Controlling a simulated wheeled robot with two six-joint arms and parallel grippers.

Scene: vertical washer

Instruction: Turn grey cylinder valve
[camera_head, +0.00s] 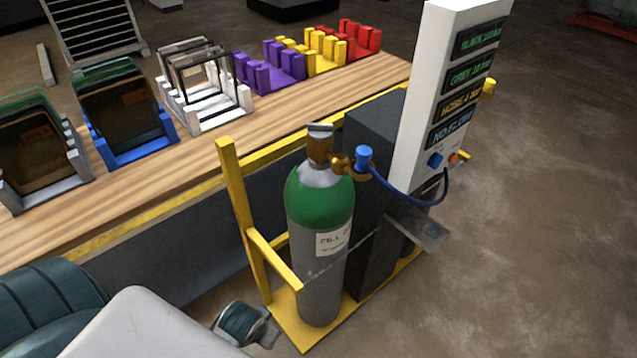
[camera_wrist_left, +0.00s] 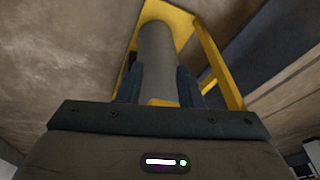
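The gas cylinder (camera_head: 318,270) stands upright on a yellow cart, with a grey body and a green shoulder (camera_head: 320,203). Its valve (camera_head: 320,150) is brass with a grey top handle (camera_head: 320,128). A brass fitting (camera_head: 347,166) with a blue knob (camera_head: 364,156) joins its side. My left gripper (camera_head: 268,332) is low, by the cart's lower left corner, below the valve. In the left wrist view its fingers (camera_wrist_left: 158,85) are apart and empty, with a grey cylinder body (camera_wrist_left: 158,50) showing between and beyond them. My right gripper is not in view.
The yellow cart frame (camera_head: 232,195) rises left of the cylinder. A dark box (camera_head: 370,200) and a white display panel (camera_head: 440,110) stand to its right, with a blue hose (camera_head: 410,198). A wooden bench (camera_head: 190,155) with coloured racks lies behind. Floor at right is clear.

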